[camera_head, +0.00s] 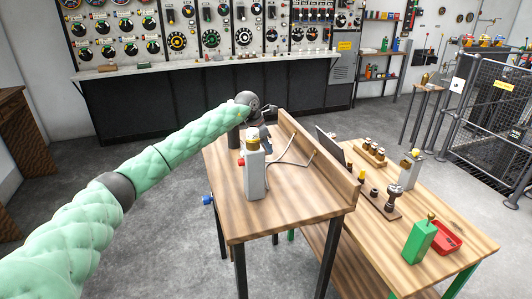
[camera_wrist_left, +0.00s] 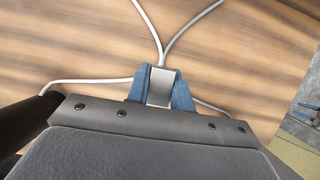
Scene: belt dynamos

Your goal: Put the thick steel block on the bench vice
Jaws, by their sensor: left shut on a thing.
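The thick steel block (camera_wrist_left: 162,84) is a pale grey metal piece between the blue fingers of my left gripper (camera_wrist_left: 160,94) in the left wrist view. The gripper is shut on it, above or near the wooden bench top. In the head view my left arm reaches to the far part of the bench, and the dark left gripper (camera_head: 262,134) is there, partly behind a grey bottle-shaped thing. I cannot make out the block there or clearly identify the bench vice. My right gripper is not in view.
The wooden bench (camera_head: 300,205) has a raised board (camera_head: 322,160) along its right side. A grey bottle-shaped thing (camera_head: 255,178) with a yellowish top stands near the gripper. Pale cables (camera_wrist_left: 165,40) lie beyond the block. A blue part (camera_head: 207,200) sticks out at the bench's left edge.

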